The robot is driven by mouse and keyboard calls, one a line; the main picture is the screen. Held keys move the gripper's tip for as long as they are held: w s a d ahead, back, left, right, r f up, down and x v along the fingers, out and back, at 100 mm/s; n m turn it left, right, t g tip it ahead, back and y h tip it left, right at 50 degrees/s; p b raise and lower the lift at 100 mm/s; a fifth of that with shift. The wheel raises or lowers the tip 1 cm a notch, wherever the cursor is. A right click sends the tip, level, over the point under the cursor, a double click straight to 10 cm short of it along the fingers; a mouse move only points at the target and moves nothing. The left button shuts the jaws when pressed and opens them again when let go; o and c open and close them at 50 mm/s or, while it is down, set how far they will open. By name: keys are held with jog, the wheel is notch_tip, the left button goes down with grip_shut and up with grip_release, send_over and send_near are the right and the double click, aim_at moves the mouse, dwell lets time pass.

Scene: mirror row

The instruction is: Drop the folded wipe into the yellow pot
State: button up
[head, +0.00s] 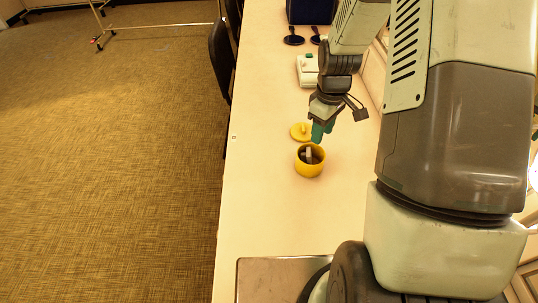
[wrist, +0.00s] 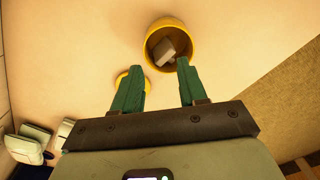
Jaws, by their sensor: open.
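The yellow pot (head: 310,168) stands open on the counter in front of my gripper in the head view. It also shows in the wrist view (wrist: 150,51), just beyond my fingertips. A folded whitish-grey wipe (wrist: 165,50) lies inside the pot, and its pale edge shows in the head view (head: 309,155). My gripper (head: 319,130) is above the counter by the pot's far side. In the wrist view its green fingers (wrist: 160,80) are apart, with nothing between them. The yellow lid (head: 301,131) lies on the counter behind the pot, partly hidden by a finger in the wrist view.
A white box-like device (head: 307,70) and dark round-ended objects (head: 293,40) stand farther back on the counter. A dark blue box (head: 308,11) is at the far end. A dark chair (head: 220,58) stands by the left edge. The counter (head: 265,200) left of the pot is clear.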

notch_tip(320, 180, up, 10)
jog(key=shift+r, duration=0.15)
dwell(0.5)
jog(key=s+a+r+m+t, duration=0.1)
jog(key=s+r+m, duration=0.1)
jog(key=s+r, duration=0.35)
jog(key=s+a+r+m+t, duration=0.1)
jog(key=s+r, duration=0.2)
jog(key=r, duration=0.6)
jog(key=s+a+r+m+t, duration=0.1)
jog(key=s+r+m, duration=0.2)
jog(key=s, duration=0.4)
jog(key=s+a+r+m+t, duration=0.1)
jog(key=s+r+m+t, duration=0.1)
jog(key=s, duration=0.6)
jog(key=shift+a+r+m+t, duration=0.2)
jog(key=shift+r+m+t, duration=0.15)
jog(key=shift+r, duration=0.2)
